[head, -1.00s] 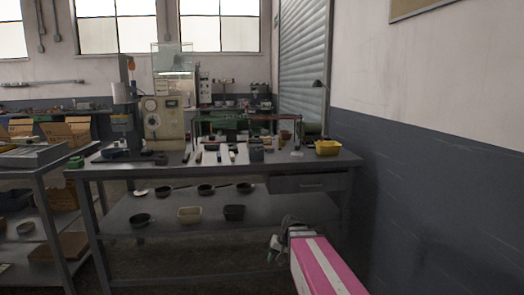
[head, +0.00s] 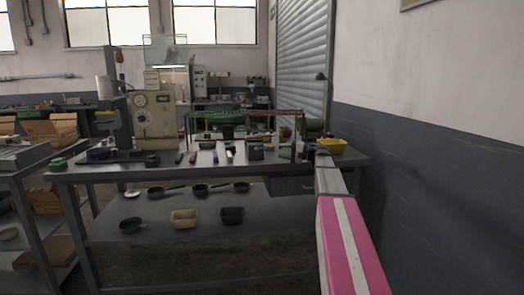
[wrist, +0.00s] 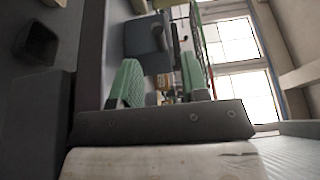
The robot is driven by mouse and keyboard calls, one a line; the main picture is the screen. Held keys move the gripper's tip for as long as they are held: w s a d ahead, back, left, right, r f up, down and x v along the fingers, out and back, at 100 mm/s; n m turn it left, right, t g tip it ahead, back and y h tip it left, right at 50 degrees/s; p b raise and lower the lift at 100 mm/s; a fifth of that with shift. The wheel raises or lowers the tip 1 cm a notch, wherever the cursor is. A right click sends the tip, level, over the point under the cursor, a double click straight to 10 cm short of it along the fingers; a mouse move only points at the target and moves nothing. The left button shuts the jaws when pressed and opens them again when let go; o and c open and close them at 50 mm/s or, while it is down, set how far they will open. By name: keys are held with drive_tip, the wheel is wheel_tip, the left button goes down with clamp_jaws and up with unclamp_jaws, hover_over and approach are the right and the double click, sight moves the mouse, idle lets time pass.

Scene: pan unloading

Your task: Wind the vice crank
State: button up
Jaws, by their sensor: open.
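My gripper (head: 321,152) is at the front right of the workbench (head: 110,172) in the head view, small and partly lost behind my forearm. In the wrist view its two green fingers (wrist: 158,72) stand apart with nothing held between them. A blue-grey block (wrist: 142,36) with a dark bar-like part lies beyond the fingertips, apart from them; it looks like the vice. In the head view a dark grey block (head: 256,152) on the bench, left of my gripper, seems to be the same thing. The crank itself is too small to make out clearly.
Several small tools lie along the bench front. A machine with a dial (head: 155,115) stands at the left.

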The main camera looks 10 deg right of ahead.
drive_tip(key=x, duration=1)
clamp_jaws()
